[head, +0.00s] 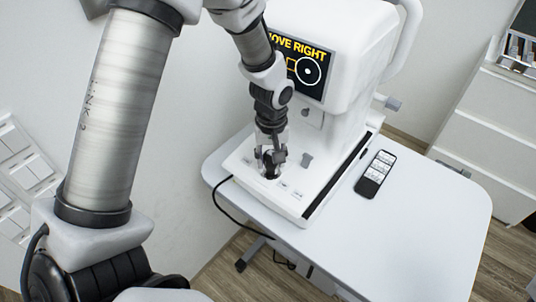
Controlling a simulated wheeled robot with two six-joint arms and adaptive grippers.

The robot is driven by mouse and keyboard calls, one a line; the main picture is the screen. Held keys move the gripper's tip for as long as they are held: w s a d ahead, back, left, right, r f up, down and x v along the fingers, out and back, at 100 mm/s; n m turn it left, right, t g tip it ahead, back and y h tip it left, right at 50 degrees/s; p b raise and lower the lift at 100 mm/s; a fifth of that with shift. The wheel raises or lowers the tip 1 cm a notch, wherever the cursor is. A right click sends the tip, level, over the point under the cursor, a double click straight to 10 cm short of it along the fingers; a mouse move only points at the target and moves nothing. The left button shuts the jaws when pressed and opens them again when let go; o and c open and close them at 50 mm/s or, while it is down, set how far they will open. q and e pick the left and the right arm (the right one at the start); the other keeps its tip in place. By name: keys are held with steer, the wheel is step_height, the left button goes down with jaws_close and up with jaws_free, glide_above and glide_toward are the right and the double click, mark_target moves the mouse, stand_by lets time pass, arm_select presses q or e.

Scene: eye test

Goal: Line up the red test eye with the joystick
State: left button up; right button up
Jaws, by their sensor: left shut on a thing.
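The white eye-test machine (351,52) stands on a white table. Its dark screen (297,69) reads "MOVE RIGHT" in yellow, cut off at the left by my arm. On the screen a white ring with a dot sits at the right, and a yellow arrow partly shows beside it. My left gripper (269,164) points down over the machine's base and is shut on the black joystick (270,173), which is mostly hidden by the fingers. The red test eye cannot be made out. My right gripper is not in view.
A black remote-like handset (375,174) lies on the white table (430,225), right of the machine. A grey knob (307,159) stands on the base, right of the joystick. A black cable (222,205) hangs over the left table edge. White drawers (480,125) stand at the right.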

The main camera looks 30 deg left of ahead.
arm_select(q)
steer(key=shift+w+d+p, duration=0.2)
steer(key=shift+d+p, duration=0.25)
steer(key=shift+d, duration=0.05)
steer(key=shift+w+d+p, duration=0.2)
steer(key=shift+d+p, duration=0.25)
steer(key=shift+d, duration=0.1)
steer(key=o, duration=1.2)
steer(key=shift+f, duration=0.1)
steer(key=shift+w, duration=0.15)
